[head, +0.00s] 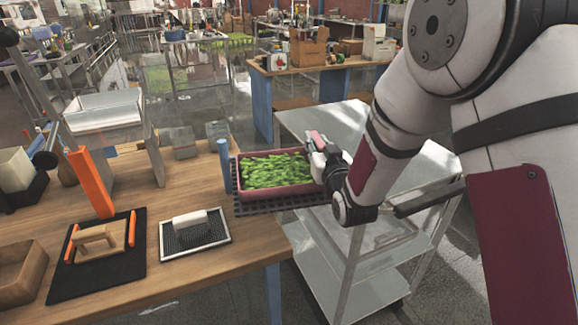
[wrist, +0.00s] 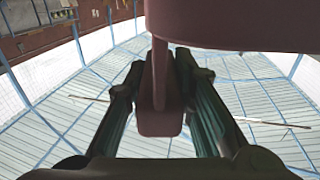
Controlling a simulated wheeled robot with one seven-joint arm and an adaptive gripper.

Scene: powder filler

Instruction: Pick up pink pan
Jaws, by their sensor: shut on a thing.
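The pink pan (head: 244,190) is a rectangular tray filled with green leafy pieces (head: 275,170). In the head view it sits at the right end of the wooden table, over a dark grid mat (head: 282,203). My gripper (head: 322,165) is at the pan's right edge. In the wrist view my gripper (wrist: 158,125) is shut on a dark reddish part of the pan (wrist: 230,22), which lies between its two fingers. Whether the pan touches the mat is hard to tell.
A blue post (head: 225,166) stands just left of the pan. A white-bordered tray with a brush (head: 194,233) and a wooden float on a black mat (head: 98,243) lie on the table (head: 190,290). A metal cart (head: 345,250) stands to the right, under my arm.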

